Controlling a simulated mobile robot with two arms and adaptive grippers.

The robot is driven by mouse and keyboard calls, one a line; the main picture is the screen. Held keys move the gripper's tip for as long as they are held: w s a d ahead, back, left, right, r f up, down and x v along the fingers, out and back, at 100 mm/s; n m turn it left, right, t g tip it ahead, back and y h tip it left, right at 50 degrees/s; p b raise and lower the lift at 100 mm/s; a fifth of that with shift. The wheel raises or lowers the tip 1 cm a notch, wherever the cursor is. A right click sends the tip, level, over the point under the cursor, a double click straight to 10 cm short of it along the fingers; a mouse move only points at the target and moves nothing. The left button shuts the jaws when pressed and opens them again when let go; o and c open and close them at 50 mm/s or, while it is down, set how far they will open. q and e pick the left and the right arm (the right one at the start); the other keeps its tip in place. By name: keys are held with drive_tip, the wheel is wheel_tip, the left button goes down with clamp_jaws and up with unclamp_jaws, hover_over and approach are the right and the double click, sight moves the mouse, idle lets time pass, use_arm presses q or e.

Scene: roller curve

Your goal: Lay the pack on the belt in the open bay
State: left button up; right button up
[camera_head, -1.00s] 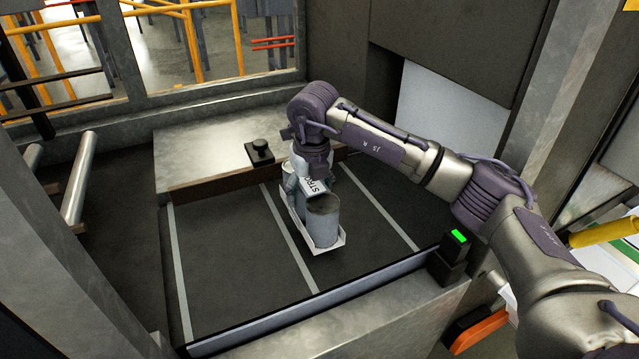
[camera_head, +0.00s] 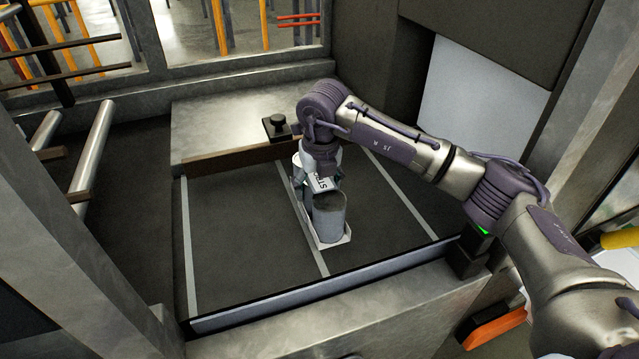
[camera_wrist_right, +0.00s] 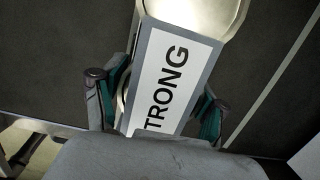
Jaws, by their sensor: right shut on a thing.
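The pack (camera_head: 330,220) is a pale tray with grey cylindrical cans and a white, grey-bordered label; "TRONG" is readable in the right wrist view (camera_wrist_right: 168,80). My right gripper (camera_head: 318,178) is shut on the pack from above, one finger on each side of the label part. The pack hangs over or rests on the dark belt (camera_head: 240,235); I cannot tell which. In the head view it overlaps the middle white line (camera_head: 313,255), mostly on its right. The belt section left of that line is empty. My left gripper is out of view.
A metal ledge (camera_head: 215,125) with a black knob (camera_head: 277,127) stands behind the belt. A low rail (camera_head: 270,302) runs along its front. A dark post (camera_head: 470,255) stands at the front right. Metal rollers (camera_head: 95,150) lie at the left.

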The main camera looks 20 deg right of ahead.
drive_tip(key=o, duration=1.5)
drive_tip(key=shift+c, duration=0.2)
drive_tip(key=o, duration=0.4)
drive_tip(key=shift+d, duration=0.15)
drive_tip(key=shift+c, duration=0.2)
drive_tip(key=shift+r, duration=0.45)
drive_tip(key=r, duration=0.3)
drive_tip(key=s+r+b, duration=0.1)
drive_tip(key=r, duration=0.7)
drive_tip(key=shift+s+r, duration=0.1)
drive_tip(key=shift+s, duration=0.3)
